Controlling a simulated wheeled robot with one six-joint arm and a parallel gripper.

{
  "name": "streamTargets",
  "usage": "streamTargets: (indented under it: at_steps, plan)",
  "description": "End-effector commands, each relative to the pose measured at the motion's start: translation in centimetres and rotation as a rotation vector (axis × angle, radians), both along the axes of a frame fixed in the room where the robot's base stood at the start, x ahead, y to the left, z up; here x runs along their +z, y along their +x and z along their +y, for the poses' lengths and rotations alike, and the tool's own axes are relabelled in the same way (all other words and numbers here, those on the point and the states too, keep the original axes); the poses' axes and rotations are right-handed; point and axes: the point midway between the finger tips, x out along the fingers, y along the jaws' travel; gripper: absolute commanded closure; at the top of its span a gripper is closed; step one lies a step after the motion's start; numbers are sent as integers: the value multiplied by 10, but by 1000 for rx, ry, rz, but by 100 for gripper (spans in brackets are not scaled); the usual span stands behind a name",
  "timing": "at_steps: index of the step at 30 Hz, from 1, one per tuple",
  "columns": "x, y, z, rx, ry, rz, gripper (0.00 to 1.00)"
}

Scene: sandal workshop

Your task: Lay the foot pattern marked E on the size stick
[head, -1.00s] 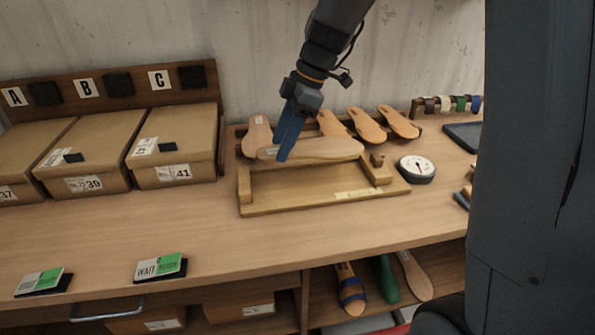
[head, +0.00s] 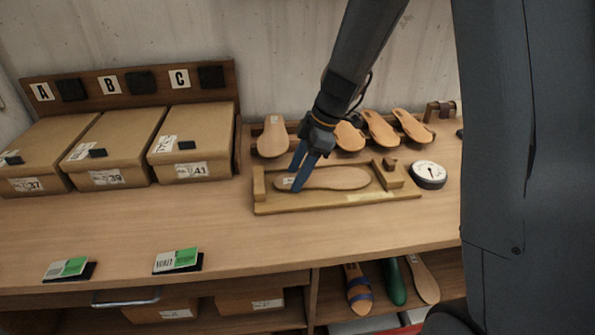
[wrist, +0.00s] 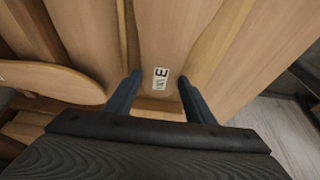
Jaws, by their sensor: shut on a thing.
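The foot pattern marked E (head: 335,178) is a flat tan sole shape. Its E label (wrist: 160,77) shows between my fingers in the wrist view. My gripper (head: 296,185) is shut on its left end, one blue finger on each side. The size stick (head: 300,206) is a pale wooden board with a fixed block (head: 259,184) at its left end and a block (head: 391,171) at its right. The pattern lies level and lengthwise between these blocks, at or just over the board. Whether it touches the board I cannot tell.
Several other foot patterns (head: 380,129) lean in a row behind the size stick. A round dial gauge (head: 429,174) stands close to its right. Boxes (head: 192,146) stand at the left, and two green-and-white cards (head: 177,259) lie near the front edge. The table between is clear.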

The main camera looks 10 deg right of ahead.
Motion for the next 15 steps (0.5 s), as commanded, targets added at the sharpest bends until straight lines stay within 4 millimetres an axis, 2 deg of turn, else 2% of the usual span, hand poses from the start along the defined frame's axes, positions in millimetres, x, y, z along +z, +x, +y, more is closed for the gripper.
streamTargets:
  at_steps: [3, 4, 5, 15]
  plan:
    - [-3, 0, 0, 0, 0, 0, 74]
    - [-3, 0, 0, 0, 0, 0, 46]
    - [-2, 0, 0, 0, 0, 0, 43]
    - [0, 0, 0, 0, 0, 0, 43]
